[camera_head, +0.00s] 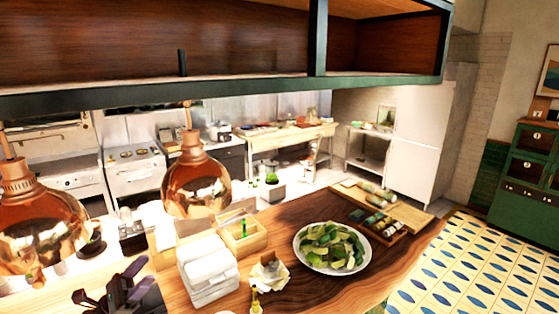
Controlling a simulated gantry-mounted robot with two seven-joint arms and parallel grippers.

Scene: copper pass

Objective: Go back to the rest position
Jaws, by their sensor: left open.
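My left gripper (138,279) shows at the bottom left edge of the view, dark with purple-tinted fingers. Its fingers are apart and nothing shows between them. It is beside the left end of the wooden counter (300,215), left of a white box (208,276). The rest of the left arm is cut off by the frame. My right gripper does not show.
Copper lamps (196,188) hang over the counter near the gripper, below a dark overhead shelf (380,82). A plate of green leaves (332,248), a wooden box (243,237) and a board with rolled items (385,208) stand on the counter. Its right front is clear.

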